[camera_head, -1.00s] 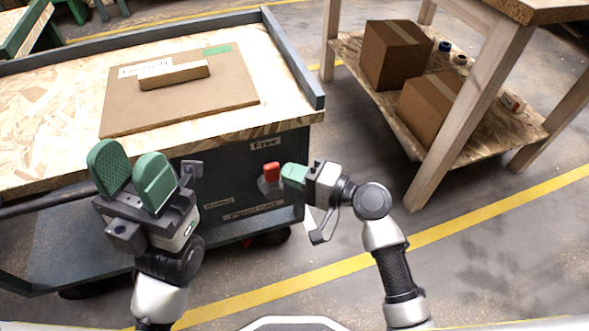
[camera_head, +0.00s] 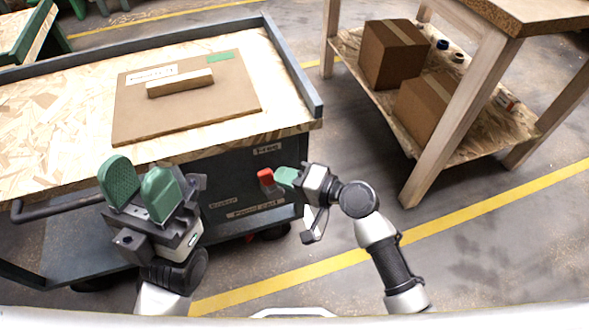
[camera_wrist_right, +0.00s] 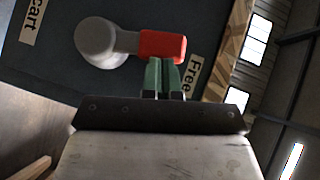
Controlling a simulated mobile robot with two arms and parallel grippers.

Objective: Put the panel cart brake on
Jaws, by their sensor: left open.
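The panel cart (camera_head: 285,140) stands at left, with a dark end panel facing me. Its brake lever has a red handle (camera_head: 266,178), which also shows in the right wrist view (camera_wrist_right: 163,46), reaching out from a round grey hub (camera_wrist_right: 98,42). The handle's end points toward the "Free" label (camera_head: 267,150). A "Braked" label (camera_head: 222,203) sits lower left. My right gripper (camera_head: 283,178) has its green fingers together at the handle; in the right wrist view their tips (camera_wrist_right: 166,62) meet its edge, not around it. My left gripper (camera_head: 140,190) is open and empty before the cart.
A brown panel (camera_head: 190,110) with a wooden block lies on the cart top. A cart push bar (camera_head: 60,207) is at left. A wooden shelf (camera_head: 440,150) with cardboard boxes (camera_head: 395,55) stands at right. The floor between is clear, with a yellow line.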

